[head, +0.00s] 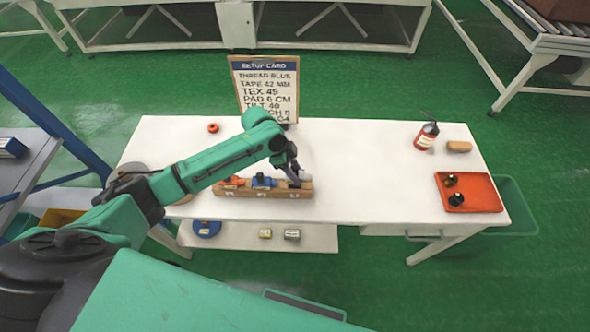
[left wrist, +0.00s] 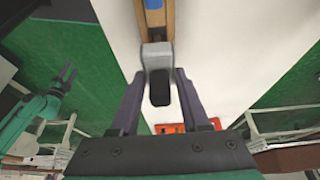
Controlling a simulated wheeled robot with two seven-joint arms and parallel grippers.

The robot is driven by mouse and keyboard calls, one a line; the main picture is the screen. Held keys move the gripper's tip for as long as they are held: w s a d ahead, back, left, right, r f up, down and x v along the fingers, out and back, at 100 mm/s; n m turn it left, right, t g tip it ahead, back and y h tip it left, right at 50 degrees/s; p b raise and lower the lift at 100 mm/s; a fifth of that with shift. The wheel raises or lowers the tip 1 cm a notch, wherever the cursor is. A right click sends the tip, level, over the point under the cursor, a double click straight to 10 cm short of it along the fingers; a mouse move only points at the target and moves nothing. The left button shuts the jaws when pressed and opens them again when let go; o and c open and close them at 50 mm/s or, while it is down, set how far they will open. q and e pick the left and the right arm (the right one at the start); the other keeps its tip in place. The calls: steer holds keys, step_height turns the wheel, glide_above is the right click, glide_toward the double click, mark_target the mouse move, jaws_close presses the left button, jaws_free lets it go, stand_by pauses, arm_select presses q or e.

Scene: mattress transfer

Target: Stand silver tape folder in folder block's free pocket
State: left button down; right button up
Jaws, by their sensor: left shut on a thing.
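The wooden folder block (head: 262,194) lies along the table's front edge in the head view. It holds an orange folder (head: 231,182) at its left and a blue folder (head: 264,181) in the middle. My left gripper (head: 294,180) is at the block's right end, shut on the silver tape folder (head: 304,175). In the left wrist view the silver folder (left wrist: 157,56), with a black end, sits between the fingers, against or over the end of the wooden block (left wrist: 155,18). I cannot tell whether it is seated in a pocket. My right gripper (left wrist: 66,74) shows open and empty in that view.
A setup card (head: 266,88) stands at the table's back edge. A red ring (head: 213,128) lies left of it. A red bottle (head: 427,134), a tan block (head: 459,146) and an orange tray (head: 483,198) are at the right. The table (head: 370,175) is clear between.

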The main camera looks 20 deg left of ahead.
arm_select(q)
steer(key=shift+f+b, duration=1.45)
steer(key=shift+f, duration=0.8)
steer(key=shift+c, duration=1.5)
jaws_free()
steer(key=shift+r, duration=0.1)
steer(key=b+v, duration=0.1)
steer(key=v, duration=1.3)
steer(key=shift+r, duration=0.25)
steer(key=shift+s+a+f, duration=0.1)
steer(key=shift+s+a, duration=0.05)
steer(key=shift+s, duration=0.05)
